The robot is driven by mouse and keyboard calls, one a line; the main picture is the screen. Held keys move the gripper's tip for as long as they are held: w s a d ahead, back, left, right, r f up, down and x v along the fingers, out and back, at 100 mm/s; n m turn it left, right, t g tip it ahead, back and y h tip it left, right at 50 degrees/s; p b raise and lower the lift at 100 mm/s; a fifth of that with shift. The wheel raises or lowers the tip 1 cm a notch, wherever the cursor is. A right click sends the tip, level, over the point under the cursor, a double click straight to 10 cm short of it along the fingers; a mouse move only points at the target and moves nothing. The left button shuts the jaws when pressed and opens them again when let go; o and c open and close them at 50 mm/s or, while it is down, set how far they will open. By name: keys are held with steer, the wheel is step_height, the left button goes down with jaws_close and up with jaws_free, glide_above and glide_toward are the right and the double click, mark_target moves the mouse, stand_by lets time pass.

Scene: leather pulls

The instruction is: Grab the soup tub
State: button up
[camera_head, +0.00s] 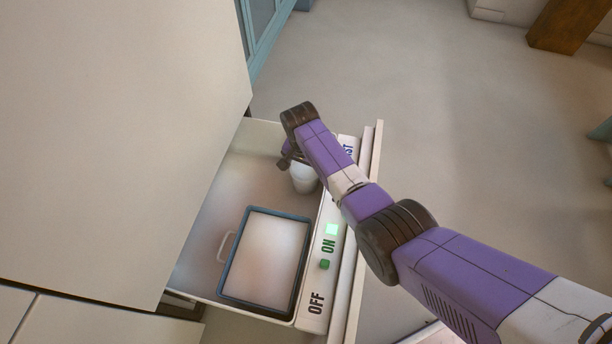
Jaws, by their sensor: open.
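A white tub (303,180), likely the soup tub, stands in an open drawer, near its front panel. Its upper part is hidden by my wrist. My gripper (286,161) is over the drawer at the tub, coming in from the right above the front panel. Only a small dark part of it shows at the tub's upper left. The fingertips are mostly hidden, and I cannot tell whether they touch the tub.
The open drawer (205,220) also holds a dark-rimmed rectangular tray (264,257) nearer the bottom of the picture. Its front panel (314,284) has ON and OFF markings and green lights. A large pale cabinet (120,110) stands at left. Open floor (450,120) lies right.

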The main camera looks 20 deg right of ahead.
steer(key=c, duration=1.4)
steer(key=shift+c, duration=1.3)
steer(key=shift+r, duration=0.15)
